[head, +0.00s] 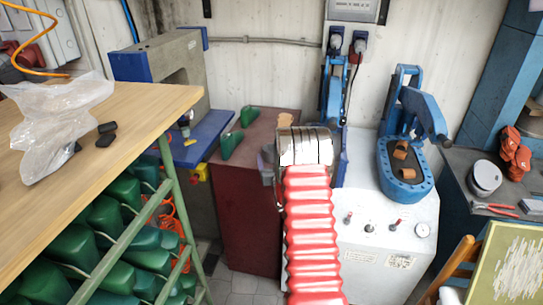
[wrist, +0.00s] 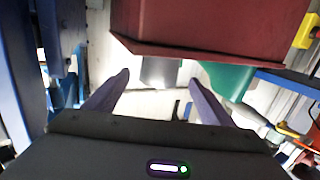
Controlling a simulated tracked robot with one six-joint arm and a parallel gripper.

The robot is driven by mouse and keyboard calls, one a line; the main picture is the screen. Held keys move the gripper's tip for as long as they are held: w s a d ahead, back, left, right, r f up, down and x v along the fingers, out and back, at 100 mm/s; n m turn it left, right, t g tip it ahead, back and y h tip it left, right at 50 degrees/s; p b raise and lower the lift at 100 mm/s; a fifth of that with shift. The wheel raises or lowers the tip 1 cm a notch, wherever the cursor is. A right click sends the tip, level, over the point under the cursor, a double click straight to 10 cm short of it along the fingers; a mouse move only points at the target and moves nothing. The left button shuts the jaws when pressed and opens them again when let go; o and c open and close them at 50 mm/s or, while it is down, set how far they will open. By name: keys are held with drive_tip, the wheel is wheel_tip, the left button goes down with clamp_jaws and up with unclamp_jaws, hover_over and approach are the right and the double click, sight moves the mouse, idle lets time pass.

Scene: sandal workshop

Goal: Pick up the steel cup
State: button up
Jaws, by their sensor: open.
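No clear steel cup shows in the wrist view. In the head view, a round, pale grey metal-looking vessel (head: 485,178) stands on the dark bench at the right; it may be the steel cup, but I cannot be sure. My gripper (wrist: 159,78) shows in the wrist view with its two dark fingers spread apart and nothing between them. The arm reaches toward the maroon cabinet, well left of the vessel.
A maroon cabinet (head: 240,185) carries green shoe lasts (head: 231,143). A blue press (head: 405,172) on a white machine (head: 385,245) stands between my arm and the dark bench (head: 462,160). Red-handled pliers (head: 492,208) lie near the vessel. A wooden table (head: 120,105) fills the left.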

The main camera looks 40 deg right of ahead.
sight(269, 147)
drive_tip(key=shift+w+d, duration=0.2)
drive_tip(key=shift+w, duration=0.2)
drive_tip(key=shift+x, duration=2.6)
drive_tip(key=c, duration=1.1)
drive_tip(key=shift+r, duration=0.15)
wheel_tip(269, 147, up, 10)
drive_tip(key=shift+f, duration=0.1)
